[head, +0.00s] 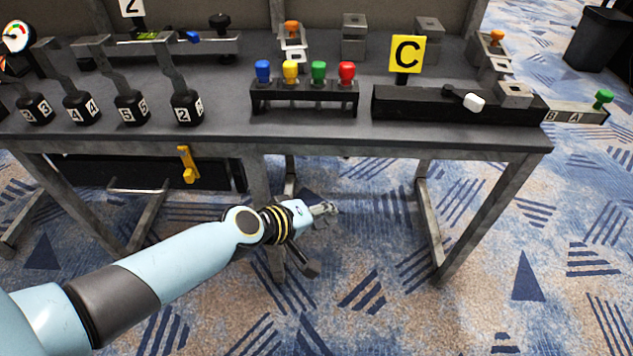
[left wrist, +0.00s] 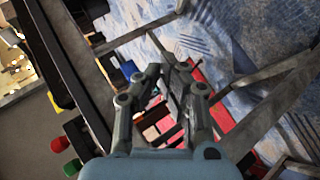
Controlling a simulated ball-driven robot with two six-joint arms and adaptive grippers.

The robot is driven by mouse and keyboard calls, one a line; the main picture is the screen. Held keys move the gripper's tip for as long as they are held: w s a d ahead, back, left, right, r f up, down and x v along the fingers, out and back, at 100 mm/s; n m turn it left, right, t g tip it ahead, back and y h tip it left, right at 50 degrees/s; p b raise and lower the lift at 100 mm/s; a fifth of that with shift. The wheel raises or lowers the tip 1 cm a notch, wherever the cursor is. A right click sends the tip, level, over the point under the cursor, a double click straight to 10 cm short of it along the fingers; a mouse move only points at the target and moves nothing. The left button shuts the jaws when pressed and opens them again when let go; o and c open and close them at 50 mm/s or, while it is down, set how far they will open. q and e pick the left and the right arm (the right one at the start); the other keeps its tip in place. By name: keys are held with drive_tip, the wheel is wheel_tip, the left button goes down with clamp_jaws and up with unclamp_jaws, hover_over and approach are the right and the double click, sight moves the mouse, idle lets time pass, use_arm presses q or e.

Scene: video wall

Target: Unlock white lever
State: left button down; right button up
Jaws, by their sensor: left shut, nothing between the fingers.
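The white lever (head: 473,102) is a small white knob on a dark arm. It sits on the long black box (head: 425,104) at the right of the table, below the yellow "C" sign (head: 407,54). My left gripper (head: 327,209) is below and in front of the table's front edge, well to the left of the lever and lower than it. In the left wrist view its fingers (left wrist: 172,80) are close together with nothing held. The lever cannot be made out in the left wrist view. My right gripper is not in view.
The grey table (head: 225,135) has a rack of blue, yellow, green and red knobs (head: 304,88) in the middle and several numbered black blocks (head: 133,107) at the left. A yellow handle (head: 187,165) hangs under the front edge. Table legs stand near my arm; carpet in front is clear.

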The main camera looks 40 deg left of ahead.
use_arm(q)
drive_tip(key=shift+s+a+f+m+g, duration=0.15)
drive_tip(key=shift+s+f+g, duration=0.1)
drive_tip(key=shift+s+f, duration=0.4)
drive_tip(key=shift+s+a+f+m+g, duration=0.15)
drive_tip(key=shift+s+f+g, duration=0.1)
drive_tip(key=shift+s+f, duration=0.4)
drive_tip(key=shift+d, duration=0.1)
drive_tip(key=s+a+f+m+g+y, duration=0.2)
drive_tip(key=s+f+m+g, duration=0.25)
drive_tip(key=s+f, duration=1.1)
drive_tip(key=s+a+f+m+g, duration=0.1)
drive_tip(key=s+m, duration=0.1)
drive_tip(key=s, duration=0.5)
drive_tip(key=s+a+f+m+g+y, duration=0.1)
drive_tip(key=s+f+m+g, duration=0.1)
drive_tip(key=s, duration=0.6)
drive_tip(key=s+a+f+m+g, duration=0.2)
drive_tip(key=s+m, duration=0.1)
drive_tip(key=s, duration=0.5)
drive_tip(key=shift+y, duration=0.3)
